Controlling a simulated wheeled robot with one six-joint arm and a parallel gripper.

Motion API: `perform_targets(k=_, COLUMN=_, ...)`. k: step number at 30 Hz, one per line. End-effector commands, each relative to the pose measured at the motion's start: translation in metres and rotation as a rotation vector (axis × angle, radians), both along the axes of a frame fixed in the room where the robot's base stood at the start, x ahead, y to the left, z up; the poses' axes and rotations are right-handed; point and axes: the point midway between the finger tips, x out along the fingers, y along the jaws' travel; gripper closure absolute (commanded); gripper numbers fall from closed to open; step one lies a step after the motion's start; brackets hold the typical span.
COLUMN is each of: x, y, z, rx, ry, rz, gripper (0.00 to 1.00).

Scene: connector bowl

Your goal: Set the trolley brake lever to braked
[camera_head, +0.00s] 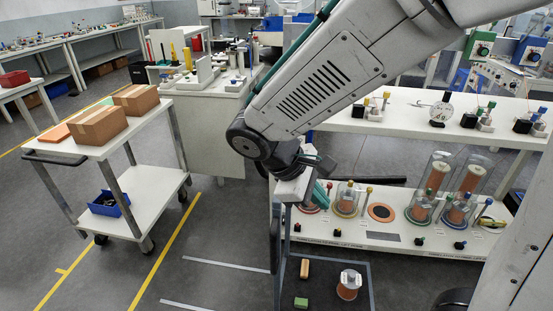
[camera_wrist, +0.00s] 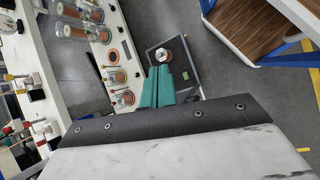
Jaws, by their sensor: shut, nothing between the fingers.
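A dark-framed trolley (camera_head: 371,285) with a low deck stands at the bottom centre of the head view. Its deck also shows in the wrist view (camera_wrist: 189,88), beyond my fingers. A white two-shelf trolley (camera_head: 160,203) stands at the left. I cannot make out a brake lever on either one, so its setting does not show. My gripper (camera_head: 321,196) has teal fingers and hangs above the dark-framed trolley, beside its upright. In the wrist view the fingers (camera_wrist: 158,85) are together, with nothing between them.
On the dark deck are a copper spool (camera_head: 348,285), a wooden block (camera_head: 305,268) and a green block (camera_head: 301,302). A white bench (camera_head: 415,123) with glass-domed coils on its lower shelf stands behind my gripper. Cardboard boxes (camera_head: 97,124) lie on the white trolley. Floor between the trolleys is clear.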

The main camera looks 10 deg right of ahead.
Motion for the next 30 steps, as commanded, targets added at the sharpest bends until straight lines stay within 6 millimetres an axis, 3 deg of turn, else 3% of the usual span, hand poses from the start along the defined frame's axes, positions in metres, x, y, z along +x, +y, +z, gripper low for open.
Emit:
perform_targets(k=12, x=0.11, y=0.089, z=-0.061, rx=-0.407, ry=0.096, rz=0.677, gripper=1.0)
perform_targets(k=15, x=0.138, y=0.112, z=-0.068, rx=-0.501, ry=0.097, rz=0.826, gripper=1.0)
perform_targets(k=18, x=0.163, y=0.123, z=-0.059, rx=-0.566, ry=0.077, rz=0.917, gripper=1.0)
perform_targets(k=22, x=0.177, y=0.131, z=-0.047, rx=-0.612, ry=0.065, rz=0.983, gripper=1.0)
perform_targets(k=30, x=0.177, y=0.13, z=-0.047, rx=-0.622, ry=0.08, rz=0.997, gripper=1.0)
